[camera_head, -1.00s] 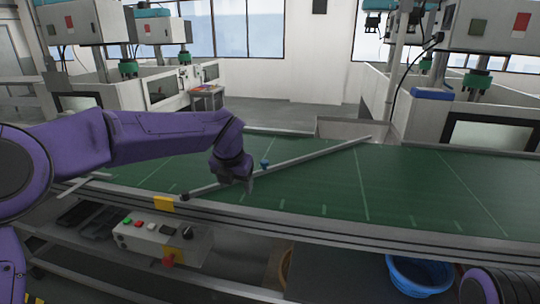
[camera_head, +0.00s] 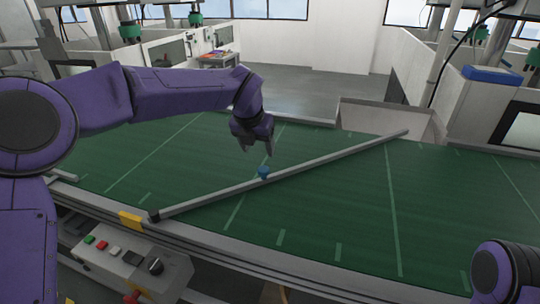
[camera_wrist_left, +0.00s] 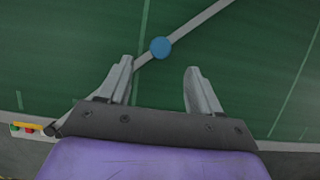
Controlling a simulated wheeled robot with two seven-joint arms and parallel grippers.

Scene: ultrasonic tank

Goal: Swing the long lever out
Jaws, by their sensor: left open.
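The long lever (camera_head: 330,158) is a thin grey bar lying diagonally over the green belt. Its black near end (camera_head: 154,216) is at the belt's front edge, and its far end reaches the back edge. A blue knob (camera_head: 263,173) stands near its middle. My left gripper (camera_head: 257,150) is open and empty, pointing down just behind the knob in the head view. In the left wrist view the knob (camera_wrist_left: 161,47) lies beyond the open fingertips (camera_wrist_left: 158,66), and the bar passes behind the left finger. No contact shows. My right gripper is out of view.
A yellow block (camera_head: 131,220) sits on the front rail beside the lever's black end. A control box (camera_head: 125,262) with buttons is below it. A grey bin (camera_head: 385,118) stands behind the belt, near the lever's far end. The belt right of the lever is clear.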

